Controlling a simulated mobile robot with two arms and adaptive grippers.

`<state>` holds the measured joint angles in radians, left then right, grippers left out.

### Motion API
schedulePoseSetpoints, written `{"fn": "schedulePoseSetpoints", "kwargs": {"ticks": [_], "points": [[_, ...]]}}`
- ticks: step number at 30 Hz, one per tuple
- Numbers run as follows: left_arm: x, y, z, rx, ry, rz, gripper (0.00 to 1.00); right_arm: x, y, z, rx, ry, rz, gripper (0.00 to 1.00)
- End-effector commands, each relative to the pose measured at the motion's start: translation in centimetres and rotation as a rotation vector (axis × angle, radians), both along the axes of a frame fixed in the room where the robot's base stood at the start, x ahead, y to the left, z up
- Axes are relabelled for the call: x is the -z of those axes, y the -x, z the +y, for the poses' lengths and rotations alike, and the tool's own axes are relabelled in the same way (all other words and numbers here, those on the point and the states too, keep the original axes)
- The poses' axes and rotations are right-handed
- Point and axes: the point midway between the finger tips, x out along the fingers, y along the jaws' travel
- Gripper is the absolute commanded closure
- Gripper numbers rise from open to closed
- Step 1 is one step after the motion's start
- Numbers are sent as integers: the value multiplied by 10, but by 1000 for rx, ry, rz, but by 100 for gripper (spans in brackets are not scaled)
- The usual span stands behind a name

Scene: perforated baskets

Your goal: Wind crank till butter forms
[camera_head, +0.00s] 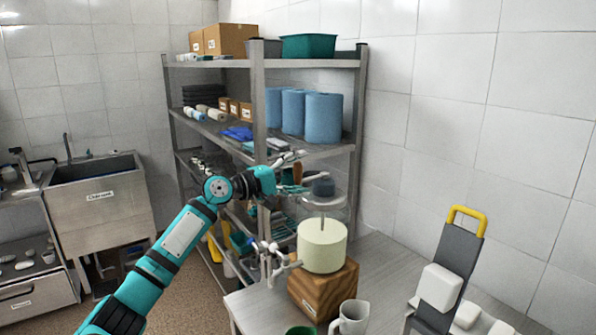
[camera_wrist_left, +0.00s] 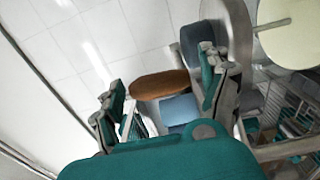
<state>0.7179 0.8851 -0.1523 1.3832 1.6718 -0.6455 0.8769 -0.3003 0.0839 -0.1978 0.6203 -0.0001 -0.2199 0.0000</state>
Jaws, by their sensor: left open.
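The churn has a cream-coloured drum (camera_head: 323,246) on a wooden block (camera_head: 327,287) on the grey table. A thin rod rises from the drum to a clear round part with a dark grey knob (camera_head: 323,187). The knob also shows in the left wrist view (camera_wrist_left: 203,38), beside the drum (camera_wrist_left: 287,32). My left gripper (camera_head: 292,173) is open, left of the knob and above the drum. In the left wrist view a brown rounded piece (camera_wrist_left: 160,84), apparently the crank's grip, shows between the spread fingers; contact cannot be told. My right gripper is not in view.
A light mug (camera_head: 352,318) and a green cup (camera_head: 300,330) stand at the table's front. A dark board with a yellow handle (camera_head: 468,215) and white blocks is at the right. A metal shelf (camera_head: 260,110) stands close behind my left arm; a sink (camera_head: 103,205) is at the left.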

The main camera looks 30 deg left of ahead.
Motion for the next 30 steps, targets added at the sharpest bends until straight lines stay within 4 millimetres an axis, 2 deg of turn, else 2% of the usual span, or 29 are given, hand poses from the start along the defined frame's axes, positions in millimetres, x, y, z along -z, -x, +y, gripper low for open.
{"fn": "schedulePoseSetpoints", "kwargs": {"ticks": [5, 23, 30], "points": [[0, 0, 0, 0, 0, 0, 22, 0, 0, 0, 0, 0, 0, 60], [1, 0, 0, 1, 1, 1, 100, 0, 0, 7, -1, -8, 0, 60], [0, -3, -3, -5, 3, 1, 100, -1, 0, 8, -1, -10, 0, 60]]}}
